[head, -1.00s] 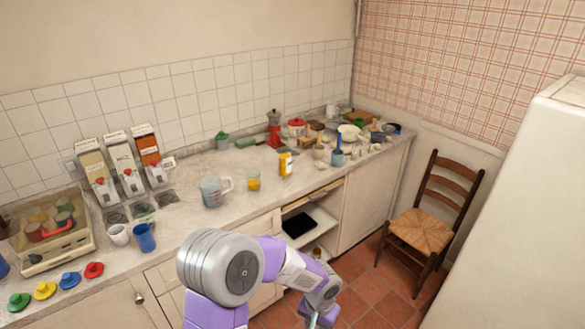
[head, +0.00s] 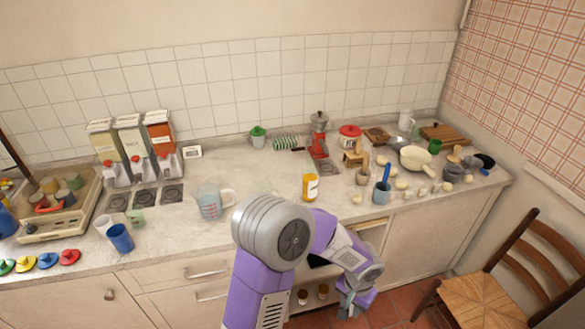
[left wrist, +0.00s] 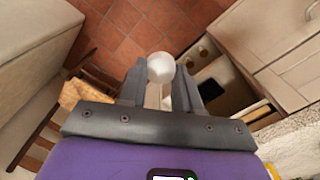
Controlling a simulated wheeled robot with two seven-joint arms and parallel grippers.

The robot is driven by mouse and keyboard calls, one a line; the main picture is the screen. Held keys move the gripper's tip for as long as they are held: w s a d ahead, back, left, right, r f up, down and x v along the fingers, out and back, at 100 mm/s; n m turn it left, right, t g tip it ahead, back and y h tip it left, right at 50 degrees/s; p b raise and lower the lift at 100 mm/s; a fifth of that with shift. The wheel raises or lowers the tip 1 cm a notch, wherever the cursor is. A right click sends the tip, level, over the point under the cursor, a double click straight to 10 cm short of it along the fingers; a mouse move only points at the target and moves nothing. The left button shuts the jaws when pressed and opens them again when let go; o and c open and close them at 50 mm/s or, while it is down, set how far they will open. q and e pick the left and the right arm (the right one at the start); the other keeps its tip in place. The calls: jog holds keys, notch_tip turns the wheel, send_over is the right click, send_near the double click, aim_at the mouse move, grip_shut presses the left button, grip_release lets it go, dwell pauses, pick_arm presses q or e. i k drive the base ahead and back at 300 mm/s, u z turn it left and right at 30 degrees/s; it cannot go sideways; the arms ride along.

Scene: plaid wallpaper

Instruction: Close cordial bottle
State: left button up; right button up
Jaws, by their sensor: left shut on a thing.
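My left gripper (head: 352,303) hangs low in front of the counter in the head view, with its fingertips hard to make out. In the left wrist view its two fingers (left wrist: 163,85) are shut on a small pale thing with a round white top (left wrist: 161,67), held clear over the floor. I cannot tell whether this is a cap or stopper. A yellow bottle-like container (head: 310,187) with a white label stands upright on the counter, beyond my left arm. I cannot tell whether it is the cordial bottle or whether its top is closed. My right gripper is out of view.
An open compartment with a dark tray (left wrist: 237,97) is below the counter, beside my left gripper. A measuring jug (head: 211,202) and a blue cup (head: 120,238) stand left of the arm. A chair (head: 500,285) stands on the floor at right.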

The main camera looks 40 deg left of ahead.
aim_at(310, 171)
jog(key=u, duration=0.9)
jog(key=i, duration=0.75)
jog(key=u, duration=0.85)
